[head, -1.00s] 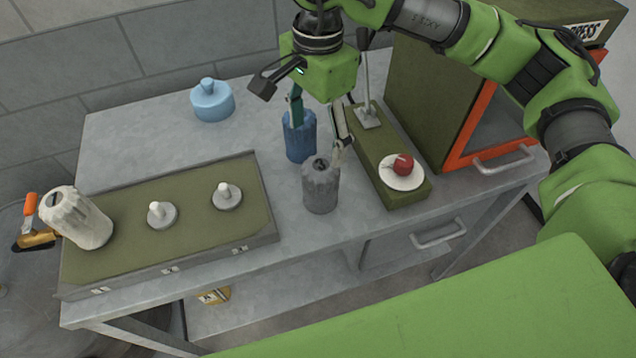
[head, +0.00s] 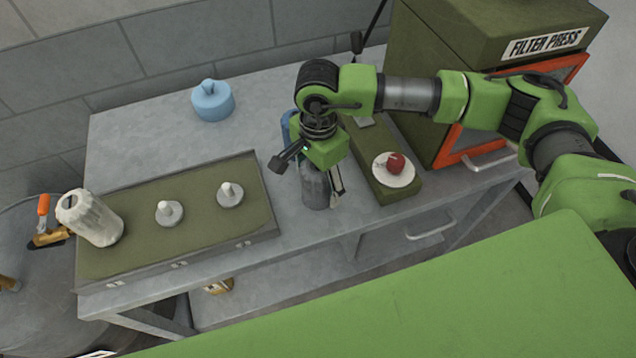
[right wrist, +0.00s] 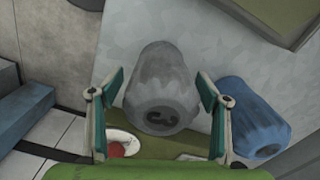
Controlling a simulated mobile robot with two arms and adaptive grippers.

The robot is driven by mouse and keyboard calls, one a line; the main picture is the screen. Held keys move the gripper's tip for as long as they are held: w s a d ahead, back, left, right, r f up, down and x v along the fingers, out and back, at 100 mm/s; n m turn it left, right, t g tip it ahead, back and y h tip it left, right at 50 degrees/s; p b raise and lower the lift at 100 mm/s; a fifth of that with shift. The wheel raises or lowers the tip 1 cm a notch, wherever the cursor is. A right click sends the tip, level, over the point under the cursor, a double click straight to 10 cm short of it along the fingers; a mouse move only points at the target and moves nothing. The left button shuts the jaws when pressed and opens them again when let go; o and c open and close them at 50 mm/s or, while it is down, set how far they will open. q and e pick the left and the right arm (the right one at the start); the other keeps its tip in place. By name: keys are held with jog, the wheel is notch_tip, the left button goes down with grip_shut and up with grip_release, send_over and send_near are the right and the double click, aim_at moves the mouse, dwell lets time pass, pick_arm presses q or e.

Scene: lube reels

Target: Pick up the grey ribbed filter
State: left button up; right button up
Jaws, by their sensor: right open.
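The grey ribbed filter (head: 314,193) stands on the grey table in the head view, partly hidden under my right gripper (head: 326,180). In the right wrist view the grey filter (right wrist: 160,88) stands between the two open fingers of my right gripper (right wrist: 160,88), with a visible gap on each side. A dark mark shows on its top. My left gripper is not in view.
A blue filter (right wrist: 252,116) stands close beside the grey one. A green block (head: 385,192) with a white plate and red knob lies to the right. A green tray (head: 180,245) with two pegs and a white filter (head: 92,218) lies left. The filter press (head: 480,60) stands behind.

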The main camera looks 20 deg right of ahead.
jog(key=shift+f, duration=0.2)
jog(key=c, duration=1.4)
jog(key=shift+o, duration=0.2)
jog(key=shift+w+r, duration=0.1)
